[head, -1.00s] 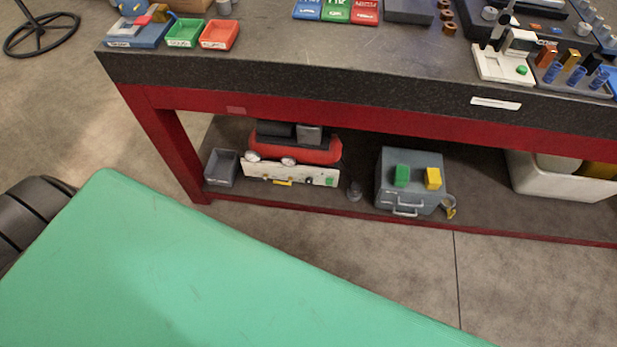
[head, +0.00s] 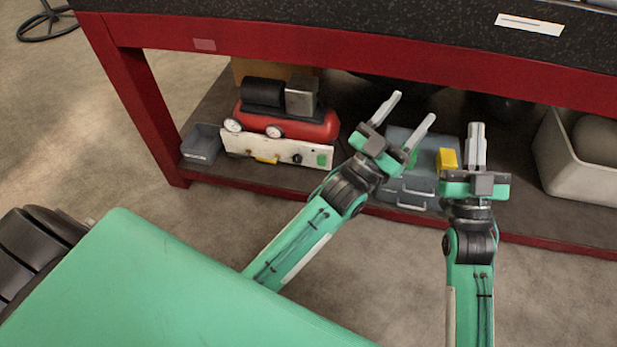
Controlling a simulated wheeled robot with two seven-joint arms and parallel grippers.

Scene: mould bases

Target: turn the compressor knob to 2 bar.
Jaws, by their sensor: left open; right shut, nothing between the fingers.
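The red compressor (head: 290,122) with a black motor and a grey box on top is on the lower shelf under the bench. The scale on the knob is too small to read. My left gripper (head: 407,109) is open and empty, to the right of the compressor and apart from it, in front of the grey case. My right gripper (head: 477,133) is shut and empty, further right.
A grey bin (head: 201,145) stands left of the compressor. A grey case (head: 410,186) with a yellow block (head: 447,159) sits behind my grippers. A white tub (head: 570,160) is at the right. The red bench beam (head: 370,55) runs above the shelf.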

